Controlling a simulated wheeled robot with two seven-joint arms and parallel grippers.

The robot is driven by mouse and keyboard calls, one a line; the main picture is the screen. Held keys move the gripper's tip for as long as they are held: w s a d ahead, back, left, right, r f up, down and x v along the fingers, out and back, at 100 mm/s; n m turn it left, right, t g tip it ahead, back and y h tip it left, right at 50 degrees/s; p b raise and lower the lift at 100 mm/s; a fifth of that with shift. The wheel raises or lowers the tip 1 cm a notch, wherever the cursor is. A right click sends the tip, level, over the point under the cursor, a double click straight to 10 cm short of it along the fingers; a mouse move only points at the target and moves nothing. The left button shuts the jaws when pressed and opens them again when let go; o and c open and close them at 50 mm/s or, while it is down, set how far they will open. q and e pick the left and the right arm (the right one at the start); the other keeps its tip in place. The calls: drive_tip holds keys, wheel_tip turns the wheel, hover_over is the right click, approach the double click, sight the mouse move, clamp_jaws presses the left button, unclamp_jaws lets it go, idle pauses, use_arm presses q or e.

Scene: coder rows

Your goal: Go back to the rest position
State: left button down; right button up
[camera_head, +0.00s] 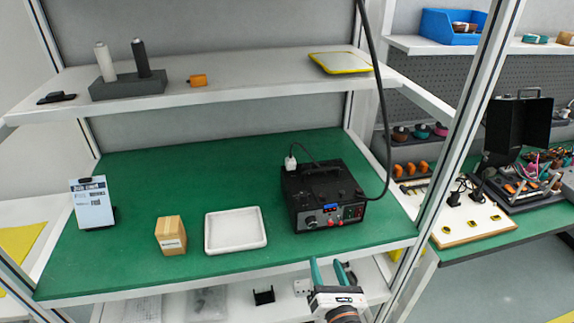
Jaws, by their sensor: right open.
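My right gripper (328,272) shows at the bottom, right of centre, just in front of the front edge of the green work mat (150,165). Its two teal fingers are apart with nothing between them, so it is open and empty. Its white and dark wrist is cut off by the bottom edge of the picture. My left gripper is not in the picture.
On the mat are a sign (92,203), a wooden block (171,236), a white tray (235,231) and a black power box (320,195) with a hanging cable (381,90). A shelf (240,72) runs above. A metal post (465,125) stands at the right.

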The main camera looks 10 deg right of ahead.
drive_tip(key=s+d+f+m+g, duration=0.2)
drive_tip(key=s+f+m+g, duration=0.15)
drive_tip(key=f, duration=0.65)
drive_tip(key=s+d+f+m+g, duration=0.25)
drive_tip(key=f+m, duration=0.25)
drive_tip(key=f, duration=0.5)
drive_tip(key=s+d+f+m+g, duration=0.2)
drive_tip(key=s+f+m+g, duration=0.15)
drive_tip(key=f, duration=0.75)
drive_tip(key=s+f+m+g, duration=0.2)
drive_tip(key=s+f+m, duration=0.3)
drive_tip(key=s, duration=0.5)
drive_tip(key=s+f+m+g, duration=0.2)
drive_tip(key=s+f+m, duration=0.4)
drive_tip(key=s, duration=0.4)
drive_tip(key=s+f+m+g, duration=0.3)
drive_tip(key=s+f+m, duration=0.2)
drive_tip(key=s, duration=0.4)
drive_tip(key=shift+s+f+m, duration=0.2)
drive_tip(key=shift+s+m, duration=0.2)
drive_tip(key=shift+m, duration=0.3)
drive_tip(key=shift+c, duration=0.2)
